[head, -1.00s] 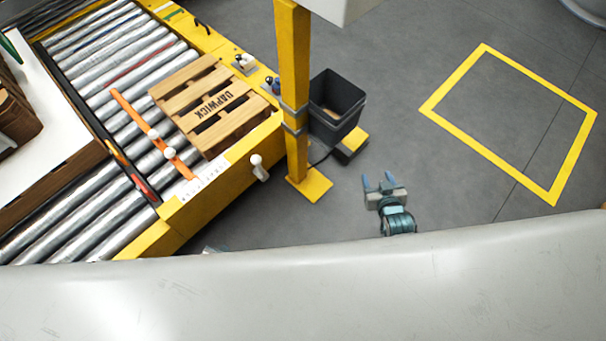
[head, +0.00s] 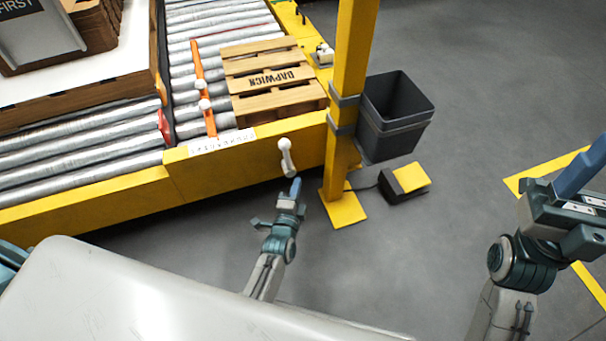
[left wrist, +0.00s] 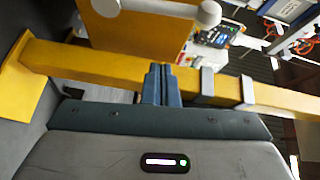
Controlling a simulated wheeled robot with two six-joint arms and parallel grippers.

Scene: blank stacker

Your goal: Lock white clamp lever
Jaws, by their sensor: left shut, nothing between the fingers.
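The white clamp lever (head: 287,157) with a round knob stands on the yellow side face of the conveyor, near the yellow post. In the left wrist view its white bar and knob (left wrist: 208,14) show at the top edge. My left gripper (head: 296,186) is shut and empty, just below and in front of the lever. Its closed blue fingers (left wrist: 161,82) show in the left wrist view, apart from the knob. My right gripper (head: 580,180) is at the right edge, far from the lever and partly cut off; its opening cannot be made out.
The yellow post (head: 348,110) rises right of the lever, with a dark bin (head: 395,118) beside it and a pedal (head: 405,180) on the floor. A wooden pallet (head: 270,80) and an orange bar (head: 204,90) lie on the rollers. Grey floor is open in front.

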